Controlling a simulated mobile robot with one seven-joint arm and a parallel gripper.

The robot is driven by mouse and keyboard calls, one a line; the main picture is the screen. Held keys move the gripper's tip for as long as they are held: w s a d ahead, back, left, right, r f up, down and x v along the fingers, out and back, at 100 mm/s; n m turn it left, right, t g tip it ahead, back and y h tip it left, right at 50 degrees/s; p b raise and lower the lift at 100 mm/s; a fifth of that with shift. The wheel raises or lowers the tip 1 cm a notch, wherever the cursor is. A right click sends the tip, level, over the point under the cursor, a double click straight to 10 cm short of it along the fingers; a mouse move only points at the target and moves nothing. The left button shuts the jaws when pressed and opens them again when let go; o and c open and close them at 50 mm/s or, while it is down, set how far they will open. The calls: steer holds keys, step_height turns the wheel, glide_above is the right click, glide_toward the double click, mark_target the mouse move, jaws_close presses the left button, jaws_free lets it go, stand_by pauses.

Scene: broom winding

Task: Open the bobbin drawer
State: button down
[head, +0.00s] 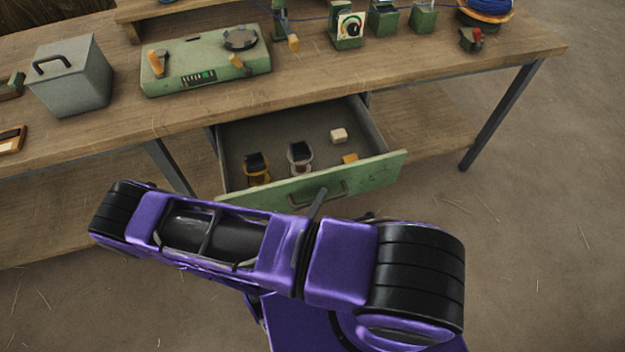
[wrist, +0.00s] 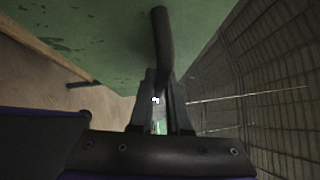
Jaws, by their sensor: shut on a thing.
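The bobbin drawer (head: 385,164) has a worn green front and hangs under the workbench. It stands pulled out, with its inside showing in the head view. Inside are two dark-topped bobbin-like items (head: 299,155), a pale block (head: 339,135) and a small orange-yellow piece (head: 349,158). The dark bar handle (head: 340,188) is on the drawer front; it also shows in the wrist view (wrist: 161,45). My gripper (wrist: 160,98) is shut on the handle in the wrist view. In the head view my purple arm hides most of the gripper.
The workbench (head: 430,62) holds a grey lidded box (head: 70,78), a green machine (head: 205,62) with a dial, several small green stands and a blue coil (head: 487,8). A metal leg (head: 500,115) stands right of the drawer. The floor in front is clear.

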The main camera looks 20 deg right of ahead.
steer(key=shift+s, duration=1.1)
steer(key=c, duration=0.9)
jaws_free()
steer(key=shift+a, duration=0.1)
steer(key=b+v, duration=0.1)
steer(key=v, duration=1.6)
steer(key=shift+a+f, duration=0.1)
steer(key=shift+a, duration=0.05)
